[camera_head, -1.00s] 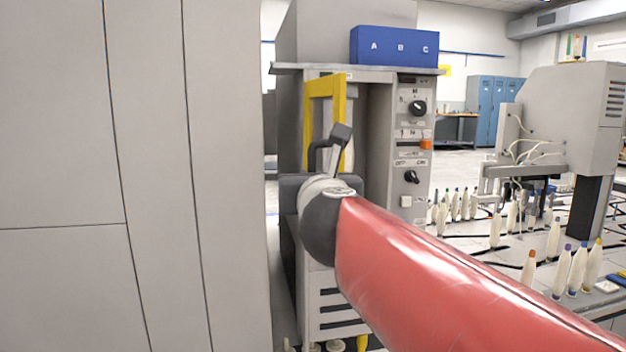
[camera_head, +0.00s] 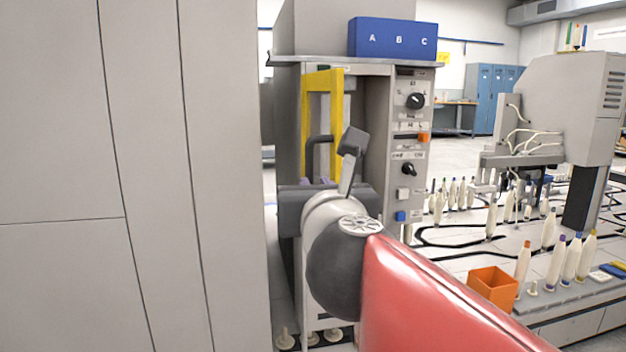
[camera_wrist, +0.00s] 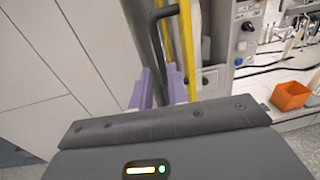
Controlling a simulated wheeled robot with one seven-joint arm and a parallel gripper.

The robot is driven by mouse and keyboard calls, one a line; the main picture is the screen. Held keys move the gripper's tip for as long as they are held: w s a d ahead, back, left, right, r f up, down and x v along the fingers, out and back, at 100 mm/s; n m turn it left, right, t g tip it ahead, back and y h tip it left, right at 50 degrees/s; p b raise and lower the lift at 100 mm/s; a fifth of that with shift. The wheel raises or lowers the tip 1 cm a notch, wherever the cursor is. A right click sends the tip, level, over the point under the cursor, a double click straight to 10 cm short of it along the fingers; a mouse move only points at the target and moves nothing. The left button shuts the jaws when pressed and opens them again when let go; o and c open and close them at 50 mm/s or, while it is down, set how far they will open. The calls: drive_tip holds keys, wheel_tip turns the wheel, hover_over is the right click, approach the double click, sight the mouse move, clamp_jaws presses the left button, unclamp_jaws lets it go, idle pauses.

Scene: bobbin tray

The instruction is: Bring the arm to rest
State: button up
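My gripper (camera_wrist: 162,86) shows two purple fingers in the wrist view, with a gap between them and nothing seen held. Its purple fingers (camera_head: 319,182) also show small in the head view, partly behind my wrist, in front of the grey machine cabinet (camera_head: 376,130). A yellow frame (camera_head: 308,120) with a dark handle stands just beyond the fingers. I cannot tell how much clearance there is. My red and black arm reaches in from the lower right of the head view.
Large grey panels (camera_head: 60,130) fill the left side. A blue box marked A B C (camera_head: 393,38) sits on the cabinet. An orange bin (camera_head: 493,288) and several bobbins (camera_head: 571,262) stand on the bench at the right. Open floor shows at the back.

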drive_tip(key=s+d+f+n+g+p, duration=0.1)
drive_tip(key=s+d+f+n+g, duration=0.3)
drive_tip(key=f+n, duration=0.4)
drive_tip(key=s+d+f+n+g+h+p, duration=0.1)
drive_tip(key=s+d+f+n+g, duration=0.3)
drive_tip(key=n, duration=1.1)
drive_tip(key=s+d+f+n+g+h+p, duration=0.1)
drive_tip(key=s+d+f+n+g+p, duration=0.2)
drive_tip(key=s+d+f+n, duration=0.3)
wheel_tip(320, 180, down, 7)
drive_tip(key=s+n+g, duration=0.1)
drive_tip(key=s+n, duration=0.1)
drive_tip(key=n, duration=0.3)
drive_tip(key=shift+s+d+n, duration=0.2)
drive_tip(key=shift+s+n, duration=0.1)
drive_tip(key=shift+s, duration=0.05)
